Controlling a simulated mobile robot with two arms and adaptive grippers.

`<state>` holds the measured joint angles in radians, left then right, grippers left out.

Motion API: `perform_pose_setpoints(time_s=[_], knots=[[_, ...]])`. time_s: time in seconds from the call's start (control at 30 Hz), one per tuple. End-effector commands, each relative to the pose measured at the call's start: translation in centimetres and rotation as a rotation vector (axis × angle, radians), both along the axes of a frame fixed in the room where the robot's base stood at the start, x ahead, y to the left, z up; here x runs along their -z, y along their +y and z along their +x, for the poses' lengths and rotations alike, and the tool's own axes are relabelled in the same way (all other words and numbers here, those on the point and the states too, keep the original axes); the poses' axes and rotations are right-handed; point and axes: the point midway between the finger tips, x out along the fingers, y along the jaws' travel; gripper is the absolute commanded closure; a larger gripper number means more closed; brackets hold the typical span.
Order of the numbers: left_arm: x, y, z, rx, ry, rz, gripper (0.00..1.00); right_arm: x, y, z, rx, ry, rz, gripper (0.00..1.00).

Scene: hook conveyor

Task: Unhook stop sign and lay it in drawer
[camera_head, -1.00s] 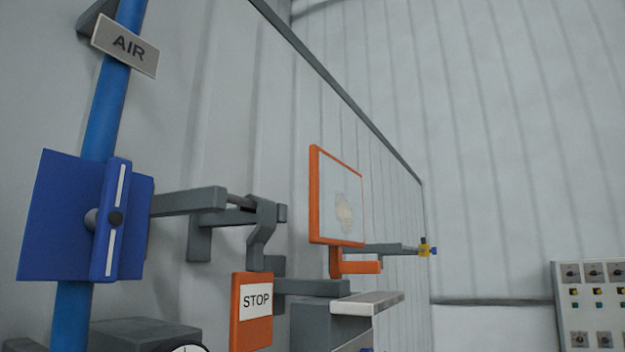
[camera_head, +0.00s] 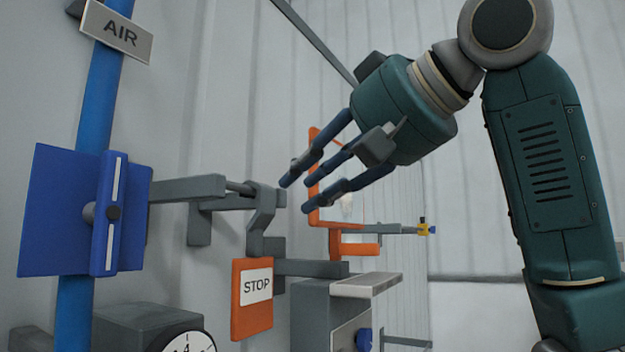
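The orange stop sign (camera_head: 240,318) with its white STOP label hangs at the lower middle of the head view, below a grey bent hook (camera_head: 262,222). My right gripper (camera_head: 302,190) comes in from the upper right. Its dark blue fingers are spread apart and empty, pointing left and down, just right of the hook's top and above the sign in the picture. I cannot tell how far it is from the hook in depth. My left gripper is not in view. No drawer can be made out for certain.
A blue pipe (camera_head: 103,110) with a blue plate and valve handle (camera_head: 112,215) stands at left. A dial gauge (camera_head: 188,342) is at the bottom. A grey box (camera_head: 310,315) with a blue knob (camera_head: 364,340) sits right of the sign. An orange frame (camera_head: 314,172) is partly behind my gripper.

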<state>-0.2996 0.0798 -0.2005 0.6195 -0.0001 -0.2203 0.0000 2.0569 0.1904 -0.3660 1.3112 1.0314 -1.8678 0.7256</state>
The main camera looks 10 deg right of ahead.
Motion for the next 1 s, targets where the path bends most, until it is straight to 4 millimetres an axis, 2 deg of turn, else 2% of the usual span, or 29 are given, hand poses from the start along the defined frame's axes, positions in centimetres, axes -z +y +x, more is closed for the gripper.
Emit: perform_pose_setpoints(time_s=[0.17,0.4,0.6,0.77,1.0], knots=[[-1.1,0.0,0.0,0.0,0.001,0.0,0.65,0.5,1.1,1.5,-0.002,0.004,0.0,0.72],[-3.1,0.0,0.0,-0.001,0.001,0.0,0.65,1.9,3.5,4.9,-0.002,0.003,-0.001,0.72],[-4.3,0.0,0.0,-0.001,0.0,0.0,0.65,3.0,5.0,7.1,-0.002,0.002,0.0,0.72],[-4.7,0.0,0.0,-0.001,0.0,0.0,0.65,3.5,5.5,7.9,-0.001,0.0,0.0,0.72],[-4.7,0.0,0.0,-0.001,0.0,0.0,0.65,3.7,5.7,8.1,-0.001,-0.001,0.001,0.72]])
